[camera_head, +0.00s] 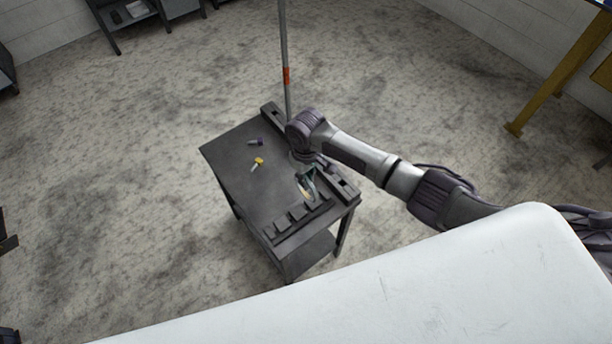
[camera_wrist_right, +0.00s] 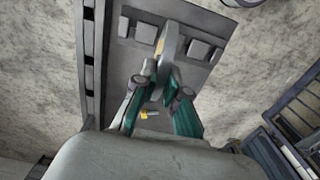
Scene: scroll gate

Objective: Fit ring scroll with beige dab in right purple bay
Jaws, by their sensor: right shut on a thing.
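My right gripper (camera_head: 307,187) is over the right part of the dark table, with teal fingers pointing down. In the right wrist view my right gripper (camera_wrist_right: 162,75) is shut on a grey, rounded scroll (camera_wrist_right: 172,46) with a yellowish-beige patch on its side. The scroll is near a row of dark blocks with gaps (camera_wrist_right: 198,50); I cannot tell whether it touches them. This row also shows along the table's near edge in the head view (camera_head: 281,222). No purple marking on a bay can be made out. My left gripper is not in view.
A yellow-headed piece (camera_head: 258,162) and a small dark purple piece (camera_head: 255,142) lie on the dark table (camera_head: 225,155). A raised dark rail (camera_head: 343,187) runs along its right edge. A thin pole with an orange band (camera_head: 286,76) stands behind. The table's left part is clear.

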